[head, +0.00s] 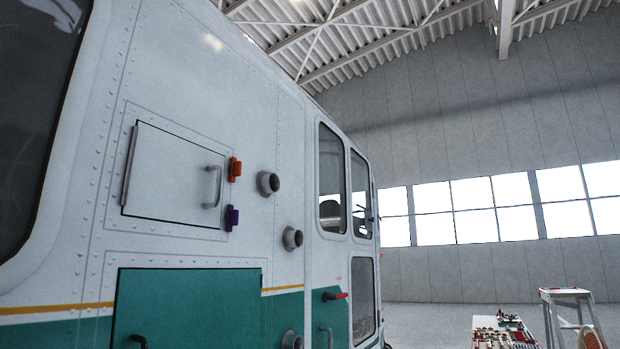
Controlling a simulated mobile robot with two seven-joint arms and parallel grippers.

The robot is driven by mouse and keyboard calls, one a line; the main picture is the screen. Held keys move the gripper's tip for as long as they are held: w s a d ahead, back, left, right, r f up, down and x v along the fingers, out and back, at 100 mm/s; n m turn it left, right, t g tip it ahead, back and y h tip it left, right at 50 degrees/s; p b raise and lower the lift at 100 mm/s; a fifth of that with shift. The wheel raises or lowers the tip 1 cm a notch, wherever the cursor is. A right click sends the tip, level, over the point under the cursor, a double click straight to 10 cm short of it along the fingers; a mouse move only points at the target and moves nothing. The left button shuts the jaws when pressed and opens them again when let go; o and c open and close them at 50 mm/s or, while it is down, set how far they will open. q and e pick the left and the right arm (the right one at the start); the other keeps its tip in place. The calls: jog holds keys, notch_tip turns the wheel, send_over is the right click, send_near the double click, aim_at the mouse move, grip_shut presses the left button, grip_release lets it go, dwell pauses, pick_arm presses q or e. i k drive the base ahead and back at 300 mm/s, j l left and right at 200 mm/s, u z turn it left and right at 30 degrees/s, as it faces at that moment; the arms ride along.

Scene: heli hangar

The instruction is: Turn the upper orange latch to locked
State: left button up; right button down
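The upper orange latch (235,169) is a small block on the helicopter's white side, just right of the upper edge of a closed square hatch (165,175). It looks upright and sits beside the hatch edge; I cannot tell its exact turn. A purple latch (232,217) is below it, near the hatch's lower right corner. A grey vertical handle (214,187) is on the hatch between the two latches. Neither of my grippers shows in the head view.
Round grey fittings (268,183) stick out of the fuselage right of the latches. A green lower panel (185,310) is below the hatch. A table with many small parts (503,330) and a white stepladder (567,298) stand on the floor at the lower right.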

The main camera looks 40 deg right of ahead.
aim_at(235, 169)
jog(key=z, duration=0.7)
